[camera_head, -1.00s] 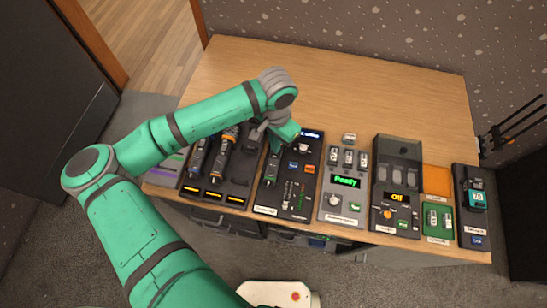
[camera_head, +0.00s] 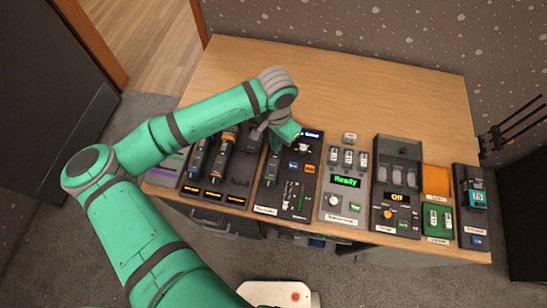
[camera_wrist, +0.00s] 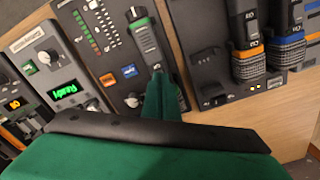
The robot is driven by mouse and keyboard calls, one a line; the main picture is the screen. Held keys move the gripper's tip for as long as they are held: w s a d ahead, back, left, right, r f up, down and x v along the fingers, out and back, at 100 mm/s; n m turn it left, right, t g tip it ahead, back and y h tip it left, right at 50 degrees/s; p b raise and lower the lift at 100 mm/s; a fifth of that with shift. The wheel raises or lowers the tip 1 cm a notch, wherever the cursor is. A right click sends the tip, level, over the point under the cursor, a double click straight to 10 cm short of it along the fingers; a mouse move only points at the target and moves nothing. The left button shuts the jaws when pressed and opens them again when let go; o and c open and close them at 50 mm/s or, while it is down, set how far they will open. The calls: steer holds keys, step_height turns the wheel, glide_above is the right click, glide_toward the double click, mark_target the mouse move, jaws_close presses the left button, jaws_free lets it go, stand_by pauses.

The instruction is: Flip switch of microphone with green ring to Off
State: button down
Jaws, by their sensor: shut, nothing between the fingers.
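The microphone with the green ring (camera_wrist: 148,42) lies on a dark panel with faders in the wrist view; its green band is near the top of the picture. In the head view the same dark microphone (camera_head: 271,170) shows just below my gripper, partly hidden by it. My gripper (camera_wrist: 158,76) is shut and empty, its green fingertips together at the lower end of the microphone's body, close to or touching it. I cannot tell whether they touch. The switch's position is too small to read. In the head view my gripper (camera_head: 276,148) is mostly hidden by the wrist.
Other devices, including one with a green "Ready" display (camera_head: 346,182) and one reading "Off" (camera_head: 397,197), line the desk (camera_head: 350,80). The desk behind is clear.

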steer(key=shift+f, duration=0.7)
stand_by(1.0)
step_height(320, 180, up, 7)
stand_by(1.0)
stand_by(0.4)
